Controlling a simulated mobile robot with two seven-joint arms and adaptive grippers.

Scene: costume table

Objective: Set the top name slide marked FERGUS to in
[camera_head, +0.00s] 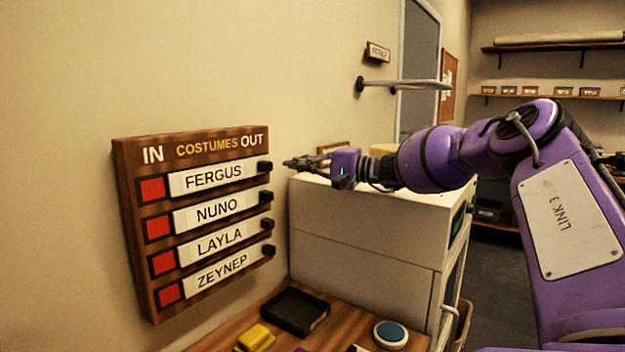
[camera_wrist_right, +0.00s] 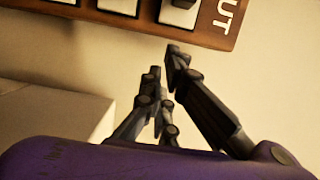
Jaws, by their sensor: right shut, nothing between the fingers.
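The wooden board (camera_head: 128,220) hangs on the wall at left in the head view, headed IN, COSTUMES, OUT. Its top slide, marked FERGUS (camera_head: 214,177), sits toward the OUT side, with a red patch (camera_head: 152,190) showing at its left and a black knob (camera_head: 265,166) at its right end. My right gripper (camera_head: 288,162) is shut and empty, just right of that knob; a small gap seems to lie between them. In the right wrist view the fingers (camera_wrist_right: 163,62) point toward the board's OUT edge (camera_wrist_right: 222,25). My left gripper is not in view.
Slides marked NUNO (camera_head: 216,211), LAYLA (camera_head: 219,240) and ZEYNEP (camera_head: 221,271) sit below, also with red at left. A white cabinet (camera_head: 365,235) stands under my right arm.

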